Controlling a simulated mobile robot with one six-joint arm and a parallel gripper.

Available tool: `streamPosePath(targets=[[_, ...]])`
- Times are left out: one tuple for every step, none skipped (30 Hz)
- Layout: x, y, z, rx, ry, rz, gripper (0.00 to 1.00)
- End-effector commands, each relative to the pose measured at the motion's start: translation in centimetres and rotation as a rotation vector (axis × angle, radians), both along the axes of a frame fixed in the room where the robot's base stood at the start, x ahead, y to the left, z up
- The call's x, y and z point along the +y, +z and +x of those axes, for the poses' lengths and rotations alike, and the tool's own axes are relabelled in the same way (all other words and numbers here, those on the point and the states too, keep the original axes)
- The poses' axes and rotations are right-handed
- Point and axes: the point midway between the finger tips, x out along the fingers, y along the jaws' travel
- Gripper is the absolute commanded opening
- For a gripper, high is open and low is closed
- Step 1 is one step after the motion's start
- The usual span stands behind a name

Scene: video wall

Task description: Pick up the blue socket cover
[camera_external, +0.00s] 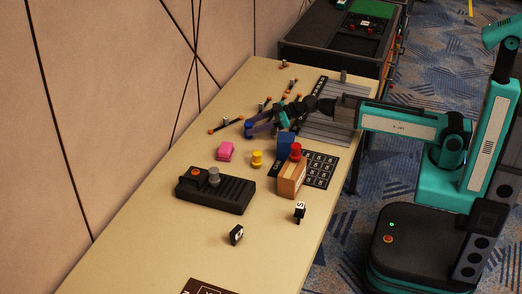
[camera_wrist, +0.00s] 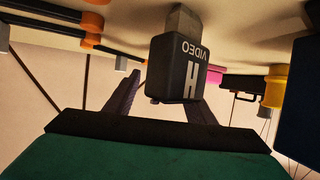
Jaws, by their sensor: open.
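A blue upright block (camera_external: 286,142) stands on the table behind a wooden block; it also shows as a dark blue slab at the right edge of the wrist view (camera_wrist: 301,115). A small blue piece (camera_external: 248,127) shows by my fingers in the outside view; I cannot tell if it is part of them. Which blue thing is the socket cover is unclear. My gripper (camera_external: 264,127) is low over the table, left of and beyond the blue block. In the wrist view my gripper (camera_wrist: 163,90) has its fingers apart, partly hidden by a black "VIDEO H" cube (camera_wrist: 180,70).
A wooden block (camera_external: 291,181) with a red knob (camera_external: 296,151), a yellow cylinder (camera_external: 257,158), a pink block (camera_external: 225,151) and a black console (camera_external: 215,190) stand close by. Orange-ended rods (camera_external: 226,126) lie past my gripper.

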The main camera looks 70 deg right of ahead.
Motion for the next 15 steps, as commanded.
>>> streamPosePath(targets=[[0.2, -0.2, 0.6, 0.001, 0.000, 0.000, 0.50], [0.3, -0.3, 0.9, 0.001, 0.000, 0.000, 0.50], [0.4, -0.5, 1.1, 0.001, -0.001, 0.000, 0.50], [0.5, -0.5, 1.3, 0.001, -0.002, 0.000, 0.50], [0.6, -0.6, 1.5, 0.000, -0.002, 0.000, 0.50], [0.7, -0.7, 1.6, 0.000, -0.003, 0.000, 0.50], [0.7, -0.8, 1.7, 0.000, -0.003, 0.000, 0.50], [0.8, -0.8, 1.8, 0.000, -0.003, 0.000, 0.50], [0.8, -0.8, 1.8, 0.000, -0.003, 0.000, 0.50], [0.8, -0.9, 1.8, 0.000, -0.003, 0.000, 0.50], [0.8, -0.9, 1.9, 0.000, -0.003, 0.000, 0.50], [0.9, -0.9, 1.9, 0.000, -0.003, 0.000, 0.50], [0.8, -0.9, 1.8, 0.000, -0.003, 0.000, 0.50], [0.9, -0.9, 1.8, 0.000, -0.003, 0.000, 0.50], [0.9, -0.9, 1.8, 0.000, -0.003, 0.000, 0.50]])
